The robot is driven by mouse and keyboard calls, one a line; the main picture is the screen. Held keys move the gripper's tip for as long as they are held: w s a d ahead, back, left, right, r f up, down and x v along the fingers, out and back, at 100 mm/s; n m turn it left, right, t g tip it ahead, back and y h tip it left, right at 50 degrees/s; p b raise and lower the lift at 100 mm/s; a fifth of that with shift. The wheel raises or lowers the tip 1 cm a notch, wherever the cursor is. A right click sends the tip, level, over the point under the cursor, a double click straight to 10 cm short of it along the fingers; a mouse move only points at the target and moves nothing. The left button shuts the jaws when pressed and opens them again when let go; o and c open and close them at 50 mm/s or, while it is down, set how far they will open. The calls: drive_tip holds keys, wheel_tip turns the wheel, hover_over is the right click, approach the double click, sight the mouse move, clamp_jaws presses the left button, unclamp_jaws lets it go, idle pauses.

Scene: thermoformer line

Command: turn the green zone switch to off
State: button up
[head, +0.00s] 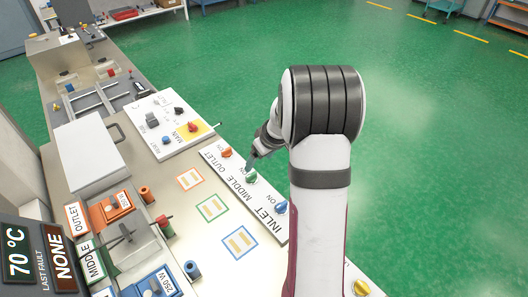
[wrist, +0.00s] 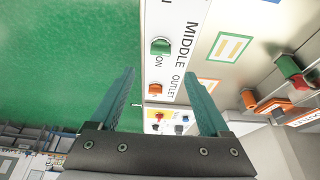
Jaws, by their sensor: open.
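In the head view my gripper (head: 250,163) is over the panel close to the green knob, partly hidden by my arm.
The orange-red OUTLET knob (head: 227,153) and the blue INLET knob (head: 281,207) flank the green one. The MAIN panel (head: 160,123) lies farther back. A white box (head: 88,153) and coloured square markings (head: 212,207) are to the left. Green floor lies right of the bench.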

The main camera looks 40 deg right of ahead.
drive_tip(key=v, duration=0.5)
drive_tip(key=shift+s+r, duration=0.1)
drive_tip(key=shift+r, duration=0.2)
drive_tip(key=shift+a, duration=0.1)
drive_tip(key=s+a+r+m+g+y, duration=0.1)
drive_tip(key=s+a+r, duration=0.15)
drive_tip(key=a, duration=0.55)
drive_tip(key=s+a+r+m+g+y, duration=0.1)
drive_tip(key=s+a+r, duration=0.15)
drive_tip(key=a, duration=0.55)
drive_tip(key=s+a+m+g, duration=0.1)
drive_tip(key=s+a, duration=0.5)
drive_tip(key=s, duration=0.3)
drive_tip(key=s+a+m+g, duration=0.1)
drive_tip(key=s+a, duration=0.4)
drive_tip(key=s, duration=0.5)
drive_tip(key=shift+s+a+f+m+g, duration=0.25)
drive_tip(key=shift+a+m+g, duration=0.15)
drive_tip(key=shift+m, duration=0.4)
